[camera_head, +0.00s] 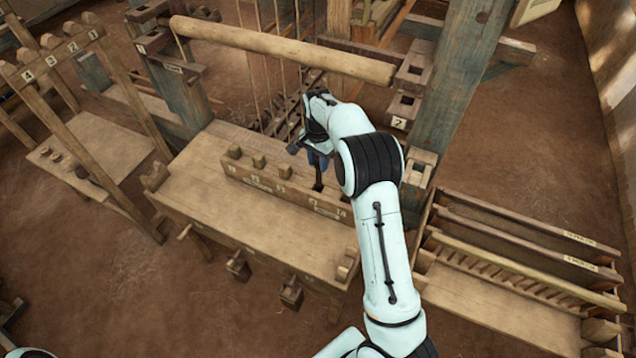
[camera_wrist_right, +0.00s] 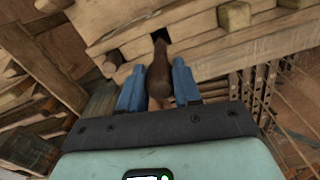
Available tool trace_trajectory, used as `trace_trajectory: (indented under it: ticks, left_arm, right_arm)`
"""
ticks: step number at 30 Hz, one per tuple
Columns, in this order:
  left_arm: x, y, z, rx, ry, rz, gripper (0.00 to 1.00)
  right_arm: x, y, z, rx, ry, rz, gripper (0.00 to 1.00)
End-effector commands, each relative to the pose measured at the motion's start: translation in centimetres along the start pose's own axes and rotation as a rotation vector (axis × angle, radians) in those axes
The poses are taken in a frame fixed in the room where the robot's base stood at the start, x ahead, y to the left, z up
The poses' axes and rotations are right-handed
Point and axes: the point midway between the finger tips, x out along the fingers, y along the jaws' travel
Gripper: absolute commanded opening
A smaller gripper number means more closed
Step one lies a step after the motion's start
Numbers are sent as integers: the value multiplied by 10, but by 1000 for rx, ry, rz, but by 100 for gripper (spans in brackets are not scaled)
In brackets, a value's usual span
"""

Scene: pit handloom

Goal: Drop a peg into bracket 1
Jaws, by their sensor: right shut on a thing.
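My right gripper (camera_head: 316,158) is over the right part of a long pale wooden block on the bench. In the wrist view its blue fingers (camera_wrist_right: 160,88) are shut on a dark brown peg (camera_wrist_right: 160,68). The peg's far end meets a dark square hole in the block (camera_wrist_right: 195,50); I cannot tell how deep it sits. In the head view the dark peg (camera_head: 318,184) shows below the fingers, upright. A small bracket with a label that looks like 1 (camera_head: 150,42) is on the left post. Another bracket, labelled 2 (camera_head: 402,104), is on the right post. My left gripper is out of view.
Hanging cords are behind my gripper. A slatted rack (camera_head: 520,262) is at right, a numbered frame (camera_head: 60,55) at left.

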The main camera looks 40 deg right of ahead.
Motion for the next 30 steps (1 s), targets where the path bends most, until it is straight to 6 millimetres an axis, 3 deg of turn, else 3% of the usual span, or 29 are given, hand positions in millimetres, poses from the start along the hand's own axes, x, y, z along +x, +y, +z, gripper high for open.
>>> trace_trajectory:
  ticks: [3, 7, 14, 21, 30]
  left_arm:
    - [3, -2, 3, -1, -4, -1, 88]
    - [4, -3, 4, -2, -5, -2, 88]
    - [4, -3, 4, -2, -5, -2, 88]
    - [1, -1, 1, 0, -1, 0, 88]
    - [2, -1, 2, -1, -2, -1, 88]
  right_arm:
    - [32, 1, 0, -1, -2, 4, 3]
    - [54, 0, 1, -2, -1, 1, 3]
    - [70, -1, 0, -2, -1, 0, 3]
    - [100, -1, 0, -1, -1, -1, 3]
    - [103, -1, 0, -1, 0, -2, 3]
